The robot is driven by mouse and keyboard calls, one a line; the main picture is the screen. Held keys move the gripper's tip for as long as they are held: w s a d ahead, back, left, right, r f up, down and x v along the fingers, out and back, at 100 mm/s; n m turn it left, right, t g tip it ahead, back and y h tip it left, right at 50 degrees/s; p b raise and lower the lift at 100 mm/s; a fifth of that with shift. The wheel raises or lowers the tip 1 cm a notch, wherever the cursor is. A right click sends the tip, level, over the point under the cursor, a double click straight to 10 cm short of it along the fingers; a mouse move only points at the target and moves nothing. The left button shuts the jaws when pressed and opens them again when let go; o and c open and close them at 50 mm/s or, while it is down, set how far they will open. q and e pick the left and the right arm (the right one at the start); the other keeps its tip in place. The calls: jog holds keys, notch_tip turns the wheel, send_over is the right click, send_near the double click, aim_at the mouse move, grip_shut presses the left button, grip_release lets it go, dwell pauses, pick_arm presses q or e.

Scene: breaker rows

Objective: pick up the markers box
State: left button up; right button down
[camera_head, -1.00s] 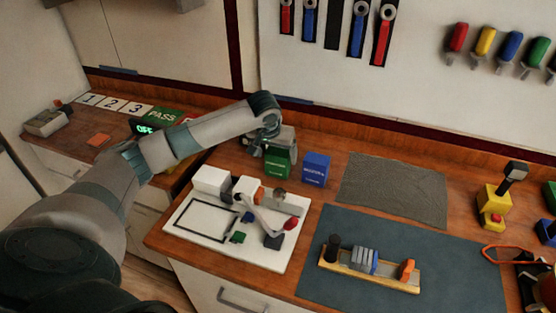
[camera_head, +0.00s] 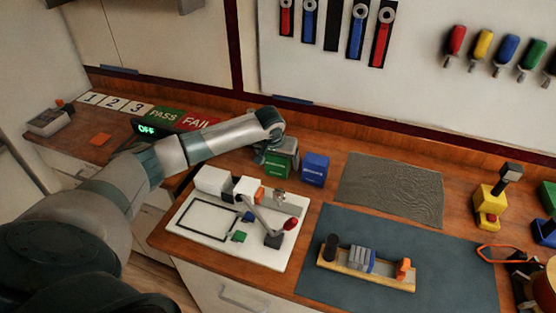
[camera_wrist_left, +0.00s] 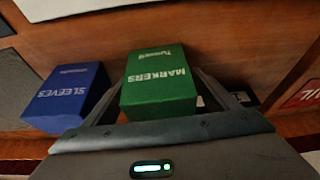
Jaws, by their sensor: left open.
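The green markers box (camera_head: 277,168) stands on the wooden bench, left of a blue box. In the left wrist view the markers box (camera_wrist_left: 158,85) shows its white lettering, upside down. My right gripper is not in view.
The blue sleeves box (camera_head: 314,169) stands close to the right of the markers box, also at left in the wrist view (camera_wrist_left: 70,95). A white board with a lever (camera_head: 205,228) lies in front. A grey mat (camera_head: 390,190) lies to the right.

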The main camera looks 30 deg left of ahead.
pick_arm(q)
jog(key=shift+f, duration=0.15)
dwell(0.3)
jog(key=c, duration=1.4)
jog(key=shift+w, duration=0.1)
